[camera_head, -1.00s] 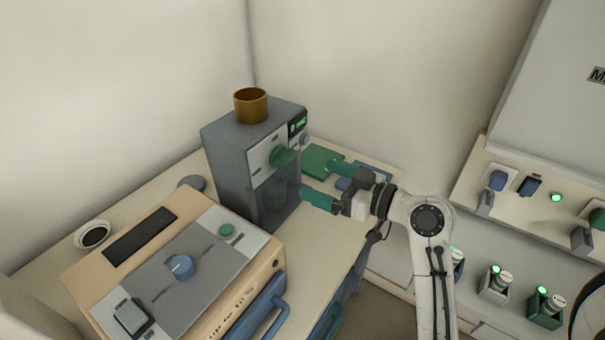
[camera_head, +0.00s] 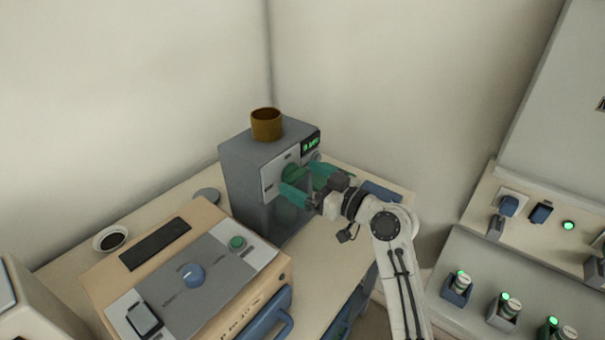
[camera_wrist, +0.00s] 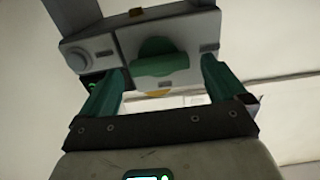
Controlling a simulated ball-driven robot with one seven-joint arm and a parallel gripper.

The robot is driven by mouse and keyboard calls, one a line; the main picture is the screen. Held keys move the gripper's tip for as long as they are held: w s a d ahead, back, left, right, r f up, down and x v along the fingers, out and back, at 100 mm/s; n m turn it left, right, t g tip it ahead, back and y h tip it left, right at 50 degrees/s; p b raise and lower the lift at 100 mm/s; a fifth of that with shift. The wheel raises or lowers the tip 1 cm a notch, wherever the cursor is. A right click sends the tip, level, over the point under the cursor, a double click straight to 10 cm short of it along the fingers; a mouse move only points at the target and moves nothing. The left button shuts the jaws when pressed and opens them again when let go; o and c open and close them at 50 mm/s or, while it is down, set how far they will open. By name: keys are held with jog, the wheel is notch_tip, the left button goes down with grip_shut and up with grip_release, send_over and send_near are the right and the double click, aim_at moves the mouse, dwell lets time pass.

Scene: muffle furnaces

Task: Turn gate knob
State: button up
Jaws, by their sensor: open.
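The green knob (camera_head: 292,173) sits on the pale front panel of a grey upright machine (camera_head: 247,160). In the head view my fingers partly hide it. My gripper (camera_head: 303,180) is open, its two green fingers pointing at the panel. In the wrist view the knob (camera_wrist: 160,58) is a round green disc with a raised bar across it. It shows between the two spread fingers, and the gripper (camera_wrist: 163,75) is not closed on it. I cannot tell whether the fingertips reach around it.
A brown cup (camera_head: 266,124) stands on the machine, and a green-lit display (camera_head: 311,143) is on its front. A beige device (camera_head: 104,283) with a blue dial (camera_head: 193,275) fills the near counter. A dark-filled white bowl (camera_head: 111,239) stands left. Counter right of the machine is partly clear.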

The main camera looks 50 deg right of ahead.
jog(key=shift+w, duration=0.55)
jog(key=c, duration=1.1)
